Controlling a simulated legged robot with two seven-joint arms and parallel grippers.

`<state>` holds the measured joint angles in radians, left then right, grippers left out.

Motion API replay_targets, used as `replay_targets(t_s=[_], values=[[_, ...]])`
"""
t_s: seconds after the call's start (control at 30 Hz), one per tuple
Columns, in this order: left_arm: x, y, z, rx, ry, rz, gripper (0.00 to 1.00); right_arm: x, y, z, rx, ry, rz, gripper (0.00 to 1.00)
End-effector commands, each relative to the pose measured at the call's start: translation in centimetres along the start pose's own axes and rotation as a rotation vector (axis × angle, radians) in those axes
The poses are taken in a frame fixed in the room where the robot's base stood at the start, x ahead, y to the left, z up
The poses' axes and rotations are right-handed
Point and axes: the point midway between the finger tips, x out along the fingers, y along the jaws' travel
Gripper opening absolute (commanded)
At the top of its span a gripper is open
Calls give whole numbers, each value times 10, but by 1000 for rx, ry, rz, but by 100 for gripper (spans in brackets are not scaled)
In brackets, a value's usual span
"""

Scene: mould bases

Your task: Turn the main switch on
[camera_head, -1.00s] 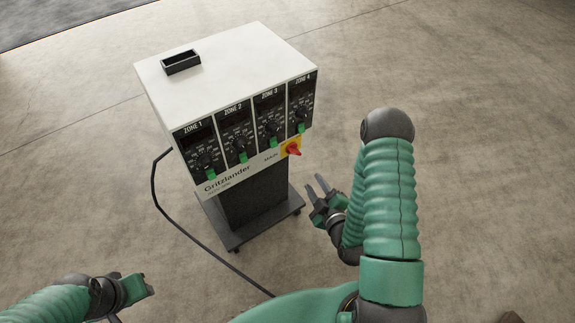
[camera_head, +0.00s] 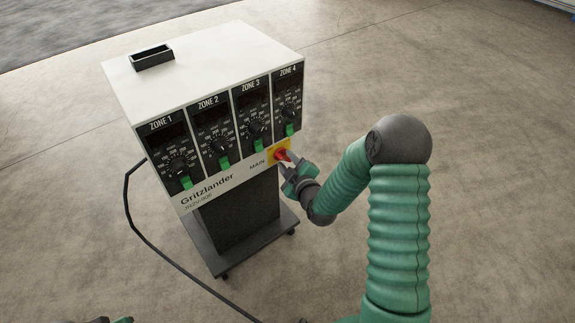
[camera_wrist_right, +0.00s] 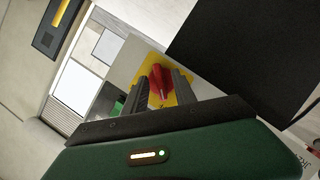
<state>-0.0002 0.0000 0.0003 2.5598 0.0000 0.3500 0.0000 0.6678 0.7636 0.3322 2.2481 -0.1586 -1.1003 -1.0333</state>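The main switch (camera_head: 281,155) is a red knob on a yellow plate, at the lower right of the control box front beside the word MAIN. In the right wrist view the red knob (camera_wrist_right: 158,82) lies between the two fingertips. My right gripper (camera_head: 287,163) is at the switch. Its fingers (camera_wrist_right: 161,88) are apart, one on each side of the knob, with a gap visible; whether they touch it I cannot tell. My left gripper (camera_head: 122,320) barely shows at the bottom edge, its fingers not readable.
The white control box (camera_head: 205,60) stands on a dark wheeled stand (camera_head: 240,215). Four zone panels with dials and green switches (camera_head: 224,163) sit left of and above the main switch. A black cable (camera_head: 150,240) runs along the floor. The floor around is clear.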

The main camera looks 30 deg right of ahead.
Motion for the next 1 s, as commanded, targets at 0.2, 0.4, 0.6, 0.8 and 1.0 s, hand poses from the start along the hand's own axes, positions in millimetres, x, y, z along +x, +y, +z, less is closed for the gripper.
replay_targets(t_s=[0.2,0.4,0.6,0.8,1.0], values=[[0,0,0,-1,0,0,36,2,0,0,1,0,-1,33],[0,0,0,-1,0,0,36,2,0,1,1,0,-1,10],[0,0,0,0,0,0,36,1,0,1,1,-1,-1,0],[0,0,0,0,0,0,36,1,0,1,2,-1,-3,0],[-5,0,-1,0,0,0,36,1,1,0,30,-3,-15,0]])
